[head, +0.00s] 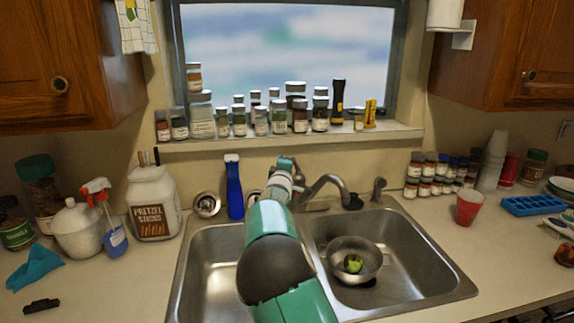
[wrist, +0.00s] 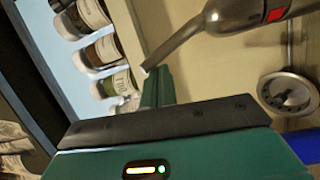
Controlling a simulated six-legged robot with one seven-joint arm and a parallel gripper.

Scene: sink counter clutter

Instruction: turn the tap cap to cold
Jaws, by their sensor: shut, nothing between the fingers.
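The tap in the head view has a curved metal spout (head: 328,184) over the sink divider, and my arm hides most of its base and cap. In the wrist view the tap cap (wrist: 245,14) is a grey metal body with a red mark and a long thin lever (wrist: 180,45). The lever's tip is right beside my gripper (wrist: 158,84), whose teal fingers are closed together and empty. I cannot tell whether the fingers touch the lever. In the head view my gripper (head: 287,163) is behind the sink, left of the spout.
A blue bottle (head: 234,190) and a round metal strainer (head: 207,204) are left of my gripper. Several jars (head: 279,118) line the window sill (head: 380,134) close behind. A metal colander (head: 340,269) sits in the right basin; the left basin (head: 212,265) looks empty.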

